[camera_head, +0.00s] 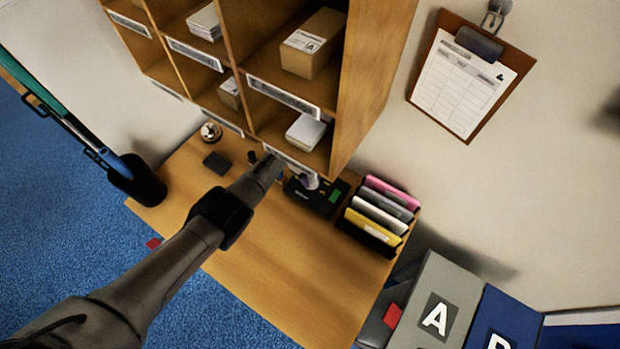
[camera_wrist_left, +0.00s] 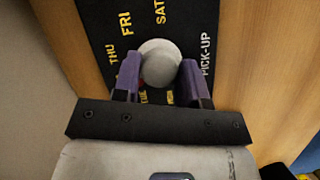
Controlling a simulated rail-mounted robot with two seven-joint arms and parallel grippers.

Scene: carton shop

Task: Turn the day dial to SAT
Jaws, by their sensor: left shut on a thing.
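In the left wrist view the day dial's round pale knob (camera_wrist_left: 159,63) sits on a black panel (camera_wrist_left: 92,12) with yellow day names. THU and FRI are at its left, SAT is above it, and other names are partly covered by my fingers. PICK-UP is in white at the right. My left gripper (camera_wrist_left: 159,82) has its purple fingers on either side of the knob, shut on it. No clear pointer mark shows on the knob.
A wooden pigeonhole shelf (camera_head: 363,85) with parcels stands over the desk (camera_head: 285,275). A black device (camera_head: 318,202) with a green patch lies right of the gripper, beside coloured folders (camera_head: 380,210). A bell (camera_head: 211,132) is at the left. The desk's front is clear.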

